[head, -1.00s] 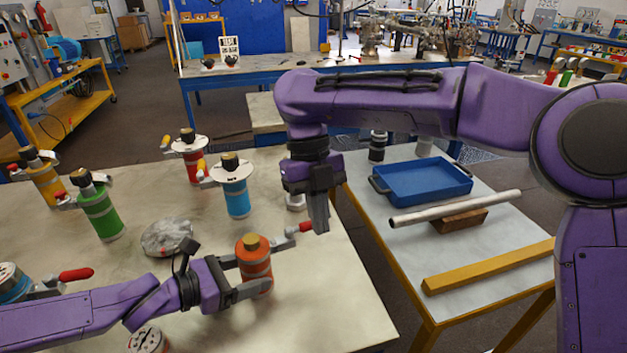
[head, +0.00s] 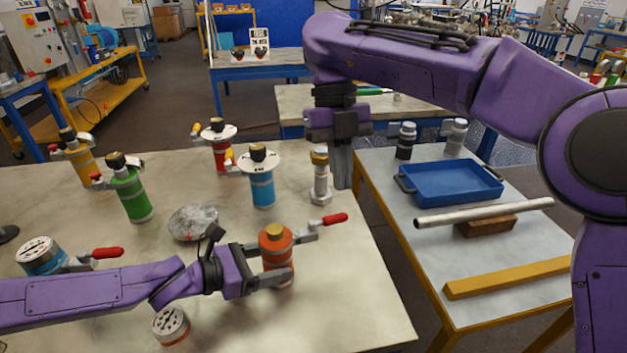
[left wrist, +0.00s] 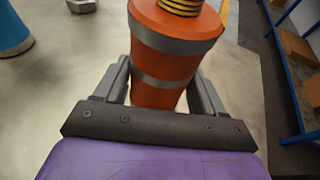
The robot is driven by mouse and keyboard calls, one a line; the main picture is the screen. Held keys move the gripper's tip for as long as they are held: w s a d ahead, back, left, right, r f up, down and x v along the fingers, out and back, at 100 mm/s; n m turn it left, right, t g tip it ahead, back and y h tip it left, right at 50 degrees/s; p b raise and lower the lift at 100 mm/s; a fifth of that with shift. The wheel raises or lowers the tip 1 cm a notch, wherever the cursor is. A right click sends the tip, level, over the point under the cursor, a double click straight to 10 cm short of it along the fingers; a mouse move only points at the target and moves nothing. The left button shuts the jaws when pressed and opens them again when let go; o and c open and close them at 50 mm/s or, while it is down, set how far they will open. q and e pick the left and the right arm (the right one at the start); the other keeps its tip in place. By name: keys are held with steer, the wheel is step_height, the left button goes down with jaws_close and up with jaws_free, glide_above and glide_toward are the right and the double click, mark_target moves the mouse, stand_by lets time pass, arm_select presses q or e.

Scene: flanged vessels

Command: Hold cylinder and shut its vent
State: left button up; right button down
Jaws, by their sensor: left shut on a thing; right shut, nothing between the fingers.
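An orange cylinder (head: 276,246) with grey bands and a brass top stands upright near the right part of the pale table. A grey side arm with a red lever handle (head: 335,219) reaches from it to the right. My left gripper (head: 284,278) is shut on the orange cylinder from the left. In the left wrist view the cylinder (left wrist: 172,50) sits between the two fingers, with its threaded brass top at the upper edge. My right gripper (head: 343,182) is shut and empty, pointing down, above and behind the red handle and apart from it.
Green (head: 131,193), blue (head: 262,186), red (head: 219,152) and yellow (head: 80,163) cylinders stand behind and left. A silver brass-topped fitting (head: 320,178) stands beside my right gripper. A gauge (head: 171,325) lies in front. The side table holds a blue tray (head: 449,187), a pipe and a yellow bar.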

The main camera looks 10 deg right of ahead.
stand_by(0.9)
arm_select(q)
steer(key=o, duration=1)
steer(key=shift+o, duration=0.2)
steer(key=v, duration=1.1)
steer(key=shift+w+r, duration=0.1)
steer(key=shift+s+a, duration=0.25)
steer(key=shift+a, duration=0.25)
